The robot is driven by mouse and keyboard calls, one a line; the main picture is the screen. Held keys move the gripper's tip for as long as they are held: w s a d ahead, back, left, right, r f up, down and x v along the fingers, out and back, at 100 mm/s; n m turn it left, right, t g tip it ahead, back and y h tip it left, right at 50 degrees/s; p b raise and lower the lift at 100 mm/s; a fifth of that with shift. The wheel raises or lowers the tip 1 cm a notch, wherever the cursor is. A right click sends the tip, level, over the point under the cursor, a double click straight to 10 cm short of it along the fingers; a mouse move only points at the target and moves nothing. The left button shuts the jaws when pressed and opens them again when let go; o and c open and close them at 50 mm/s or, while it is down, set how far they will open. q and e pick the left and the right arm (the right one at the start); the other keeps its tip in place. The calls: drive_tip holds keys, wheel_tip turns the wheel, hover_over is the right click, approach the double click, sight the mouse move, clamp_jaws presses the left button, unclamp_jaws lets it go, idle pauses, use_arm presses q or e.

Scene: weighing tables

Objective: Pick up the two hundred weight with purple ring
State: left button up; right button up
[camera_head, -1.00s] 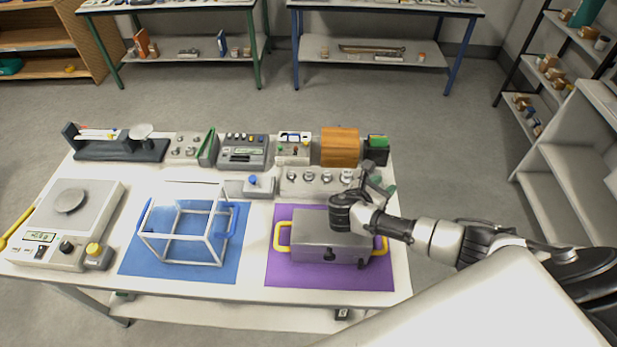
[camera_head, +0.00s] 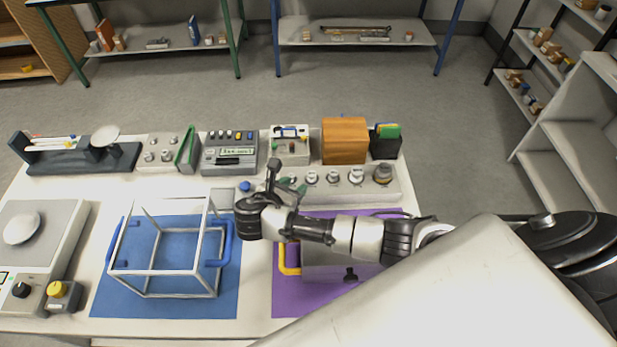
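A pale weight block (camera_head: 395,190) stands in the middle of the table with several small knobbed metal weights in a row on it. One of them is the weight at the right end (camera_head: 383,174), which looks darker than the others. The ring colours are too small to tell, so I cannot pick out the purple-ringed one. My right gripper (camera_head: 285,177) is at the left end of the block. Its fingers look spread apart, with nothing seen between them. It hides part of that end. My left gripper is not in view.
A white frame with blue handles (camera_head: 216,245) stands on a blue mat (camera_head: 100,298). My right arm partly covers a grey box (camera_head: 318,262) on a purple mat (camera_head: 283,303). A scale (camera_head: 55,225) is at the left. An orange-brown box (camera_head: 344,142) and instruments line the back.

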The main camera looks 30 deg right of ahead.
sight(311, 175)
drive_tip(key=x, duration=0.3)
drive_tip(key=shift+s+d, duration=0.1)
drive_tip(key=shift+d, duration=0.25)
drive_tip(key=shift+w+p+x, duration=0.2)
drive_tip(key=shift+p+x, duration=0.35)
drive_tip(key=shift+x, duration=2.15)
drive_tip(key=shift+a+f, duration=0.1)
drive_tip(key=shift+a, duration=0.1)
drive_tip(key=shift+c, duration=0.5)
clamp_jaws()
